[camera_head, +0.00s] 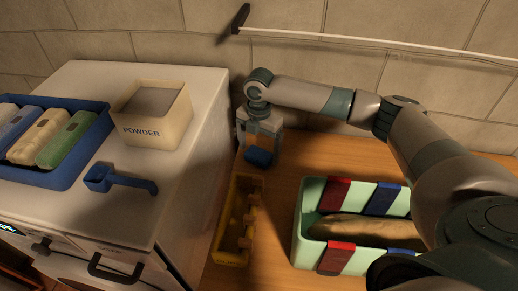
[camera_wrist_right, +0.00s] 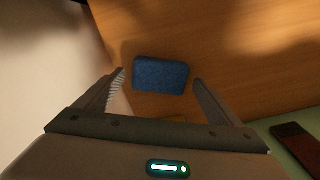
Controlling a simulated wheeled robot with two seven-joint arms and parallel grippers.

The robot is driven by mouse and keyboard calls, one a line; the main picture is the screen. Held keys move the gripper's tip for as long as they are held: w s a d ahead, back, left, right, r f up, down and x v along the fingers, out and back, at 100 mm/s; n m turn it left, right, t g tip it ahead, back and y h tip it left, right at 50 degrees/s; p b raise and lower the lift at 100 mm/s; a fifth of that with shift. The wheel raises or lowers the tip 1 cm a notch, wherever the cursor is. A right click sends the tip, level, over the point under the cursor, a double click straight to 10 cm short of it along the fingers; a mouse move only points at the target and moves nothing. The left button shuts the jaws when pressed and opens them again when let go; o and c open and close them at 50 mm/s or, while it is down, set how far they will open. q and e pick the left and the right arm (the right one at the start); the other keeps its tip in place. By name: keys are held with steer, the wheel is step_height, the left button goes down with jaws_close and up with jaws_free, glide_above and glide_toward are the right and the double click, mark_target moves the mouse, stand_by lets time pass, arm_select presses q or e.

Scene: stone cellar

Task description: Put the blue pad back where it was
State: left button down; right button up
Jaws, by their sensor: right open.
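The blue pad (camera_head: 258,157) lies on the wooden table top, behind the yellow holder. In the right wrist view the pad (camera_wrist_right: 160,75) is a dark blue rounded block, lying between and slightly beyond the fingertips. My right gripper (camera_head: 260,145) points down over it, with its fingers (camera_wrist_right: 159,77) open and a gap on both sides of the pad. Nothing is held. How high the fingertips are above the table is hard to tell. My left gripper is in neither view.
A yellow narrow holder (camera_head: 220,222) stands in front of the gripper. A mint green bin (camera_head: 303,218) with red and blue pieces over its rims holds a long brownish thing. On the white cabinet (camera_head: 185,200) are a powder box (camera_head: 150,131), a blue scoop (camera_head: 120,181) and a blue tray (camera_head: 60,180).

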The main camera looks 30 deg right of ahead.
mark_target(259, 153)
step_height(259, 153, up, 6)
steer(key=shift+w+b, duration=0.1)
steer(key=shift+b, duration=0.8)
steer(key=shift+r, duration=0.75)
stand_by(1.4)
